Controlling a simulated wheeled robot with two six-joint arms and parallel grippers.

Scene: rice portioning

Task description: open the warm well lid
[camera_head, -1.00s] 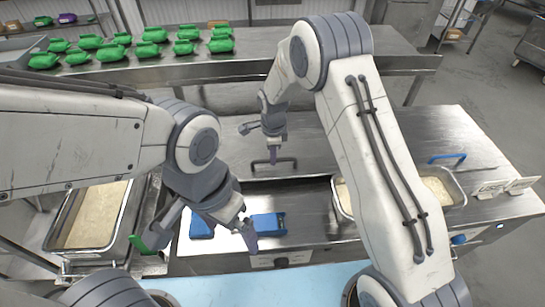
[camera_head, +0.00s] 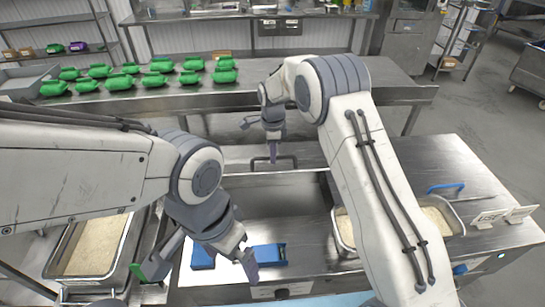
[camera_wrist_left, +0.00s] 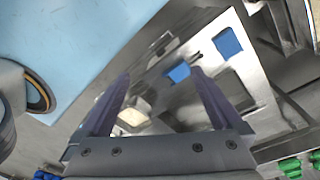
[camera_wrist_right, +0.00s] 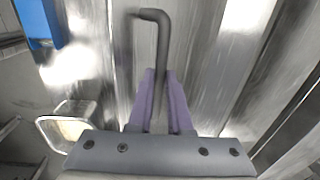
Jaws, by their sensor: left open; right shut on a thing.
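The warm well lid (camera_head: 235,158) is a flat metal panel with a dark bar handle (camera_head: 288,163), lying behind the open part of the well (camera_head: 285,195). My right gripper (camera_head: 273,155) is shut on this handle. In the right wrist view the handle (camera_wrist_right: 162,40) runs down between the closed fingers (camera_wrist_right: 160,85). My left gripper (camera_head: 208,260) is open and empty above the front of the counter, near two blue pieces. The left wrist view shows its fingers (camera_wrist_left: 160,88) spread apart. My right arm hides part of the counter on the right.
Blue pieces (camera_head: 203,258) (camera_head: 268,255) lie in front of the well. A rice pan (camera_head: 65,238) stands at left, another (camera_head: 457,226) at right beside a blue handle (camera_head: 446,187) and small signs (camera_head: 490,217). Several green packs (camera_head: 120,82) sit on the back table.

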